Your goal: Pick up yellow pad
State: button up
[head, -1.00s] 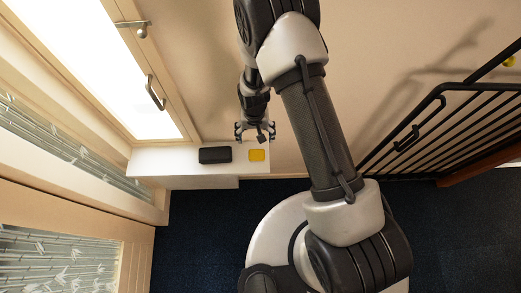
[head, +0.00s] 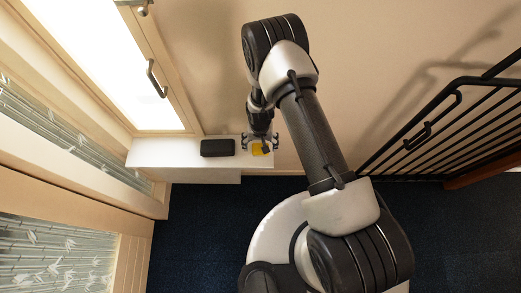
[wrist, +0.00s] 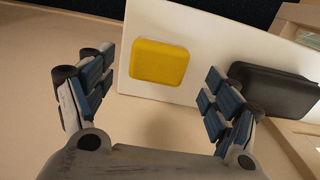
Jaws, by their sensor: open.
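The yellow pad (head: 257,149) lies on a white shelf (head: 170,160), near its right end in the head view. In the wrist view the yellow pad (wrist: 160,61) is a rounded square lying flat, ahead of and between the fingers. My gripper (head: 260,143) is over the pad in the head view and partly hides it. In the wrist view my gripper (wrist: 158,98) has its two fingers spread wide with nothing between the tips. The fingers do not visibly touch the pad.
A black case (head: 217,147) lies on the shelf to the left of the pad; it also shows in the wrist view (wrist: 275,90). A bright window with a handle (head: 156,79) is at the left. A black railing (head: 440,135) stands at the right.

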aim_at(260, 150)
notch_tip(260, 150, down, 4)
jog(key=shift+b, duration=0.6)
jog(key=shift+d, duration=0.1)
jog(key=shift+c, duration=0.2)
jog(key=c, duration=1.1)
